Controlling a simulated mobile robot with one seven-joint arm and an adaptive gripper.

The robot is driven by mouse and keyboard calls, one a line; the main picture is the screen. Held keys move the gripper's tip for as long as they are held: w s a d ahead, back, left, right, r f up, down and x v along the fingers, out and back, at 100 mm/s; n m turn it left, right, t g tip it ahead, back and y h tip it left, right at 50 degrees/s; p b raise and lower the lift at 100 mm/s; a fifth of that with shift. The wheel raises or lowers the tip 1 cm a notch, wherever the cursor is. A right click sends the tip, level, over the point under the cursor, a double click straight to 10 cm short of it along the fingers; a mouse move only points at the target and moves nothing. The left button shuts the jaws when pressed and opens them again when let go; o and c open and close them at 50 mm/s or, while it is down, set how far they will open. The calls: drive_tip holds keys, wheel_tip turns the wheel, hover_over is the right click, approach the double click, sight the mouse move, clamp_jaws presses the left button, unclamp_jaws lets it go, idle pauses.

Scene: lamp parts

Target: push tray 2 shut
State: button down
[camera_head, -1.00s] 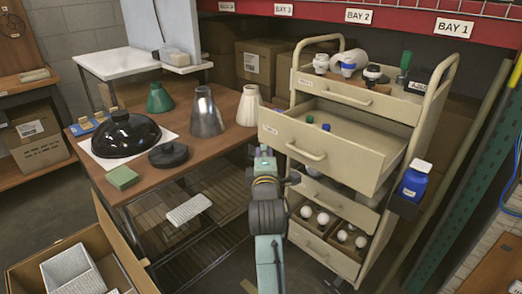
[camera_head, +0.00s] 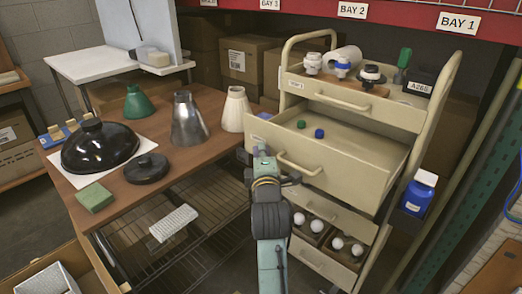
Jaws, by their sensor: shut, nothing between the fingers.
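Tray 2 (camera_head: 340,182) is the cream drawer below the top tray of the cart, and it stands well out from the cart. Its handle (camera_head: 298,167) is on the front panel. A green cap (camera_head: 301,124) and a blue cap (camera_head: 319,133) lie inside it. My gripper (camera_head: 261,151) is shut and empty at the left part of the tray's front panel, left of the handle. I cannot tell whether it touches the panel. My arm hides part of the cart's lower left side.
Below, an open tray holds white bulbs (camera_head: 337,243). At left, a brown table (camera_head: 170,180) bears a black shade (camera_head: 100,147) and metal cone (camera_head: 187,120). Sockets (camera_head: 343,68) stand on the cart top.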

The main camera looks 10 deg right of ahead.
drive_tip(key=w+d+b, duration=0.2)
drive_tip(key=w+d, duration=0.2)
drive_tip(key=d, duration=0.1)
drive_tip(key=w+d+b, duration=0.2)
drive_tip(key=w+d, duration=0.2)
drive_tip(key=d, duration=0.1)
drive_tip(key=w+d+b, duration=0.2)
drive_tip(key=w+d, duration=0.2)
drive_tip(key=d, duration=0.1)
drive_tip(key=shift+d+f, duration=0.1)
drive_tip(key=shift+d, duration=0.15)
drive_tip(key=shift+w+d, duration=0.2)
drive_tip(key=shift+w+d+r, duration=0.1)
drive_tip(key=shift+d+r, duration=0.05)
drive_tip(key=shift+r, duration=0.05)
